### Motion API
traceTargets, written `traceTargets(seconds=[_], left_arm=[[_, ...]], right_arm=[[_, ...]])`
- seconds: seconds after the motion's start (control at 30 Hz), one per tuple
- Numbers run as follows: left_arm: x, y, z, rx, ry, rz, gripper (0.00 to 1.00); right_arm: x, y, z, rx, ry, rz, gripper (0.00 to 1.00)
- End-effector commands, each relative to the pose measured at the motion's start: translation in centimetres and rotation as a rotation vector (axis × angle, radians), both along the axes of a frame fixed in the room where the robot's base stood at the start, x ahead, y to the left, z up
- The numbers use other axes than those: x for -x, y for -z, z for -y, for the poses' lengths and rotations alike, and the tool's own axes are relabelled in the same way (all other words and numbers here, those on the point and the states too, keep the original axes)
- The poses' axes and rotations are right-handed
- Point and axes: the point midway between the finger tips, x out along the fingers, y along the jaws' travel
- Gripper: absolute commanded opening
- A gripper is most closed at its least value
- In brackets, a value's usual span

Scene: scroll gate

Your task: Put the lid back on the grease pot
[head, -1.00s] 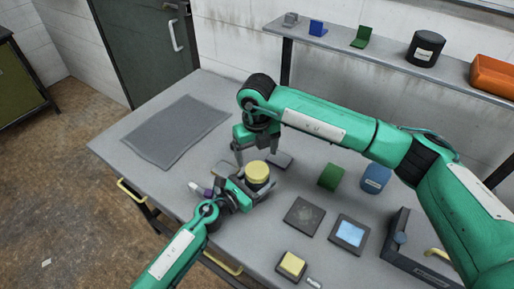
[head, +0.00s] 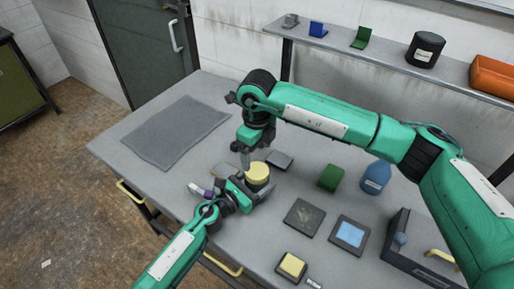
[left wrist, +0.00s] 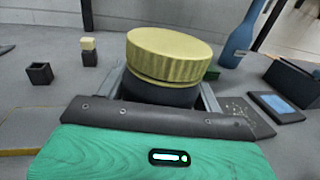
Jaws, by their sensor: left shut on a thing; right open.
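The grease pot (left wrist: 160,94) is a dark round pot standing on the bench, with its yellow lid (left wrist: 172,52) on top. The lid also shows in the head view (head: 257,171). In the left wrist view the lid looks slightly tilted over a thin yellow band, and I cannot tell if it is fully seated. My left gripper (left wrist: 160,88) is shut around the pot's body, a finger on each side, below the lid. My right gripper (head: 244,160) is open, pointing down beside the lid's upper left in the head view; I cannot tell whether it touches the lid.
To the right are a green block (head: 330,178), a blue bottle (head: 376,177), a dark plate (head: 304,216) and a blue-faced tile (head: 349,233). A grey mat (head: 175,130) lies clear at left.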

Motion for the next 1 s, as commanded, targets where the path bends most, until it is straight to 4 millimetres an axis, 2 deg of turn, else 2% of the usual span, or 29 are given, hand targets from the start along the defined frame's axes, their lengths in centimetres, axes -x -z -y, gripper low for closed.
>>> traceTargets(seconds=[0.3, 0.5, 0.87, 1.0], left_arm=[[0.0, 0.0, 0.0, 0.0, -0.001, 0.0, 0.03], [0.0, 0.0, 0.0, 0.0, -0.001, 0.0, 0.03], [0.0, 0.0, 0.0, 0.0, 0.0, 0.0, 0.03], [0.0, 0.0, 0.0, 0.0, 0.0, 0.0, 0.03]], right_arm=[[0.1, 4.9, 0.0, 0.001, 0.001, -0.003, 0.82], [0.0, 6.9, 0.0, 0.001, 0.001, -0.002, 0.82], [0.0, 7.4, 0.0, 0.001, 0.001, -0.001, 0.82], [0.0, 7.4, 0.0, 0.001, 0.001, -0.001, 0.59]])
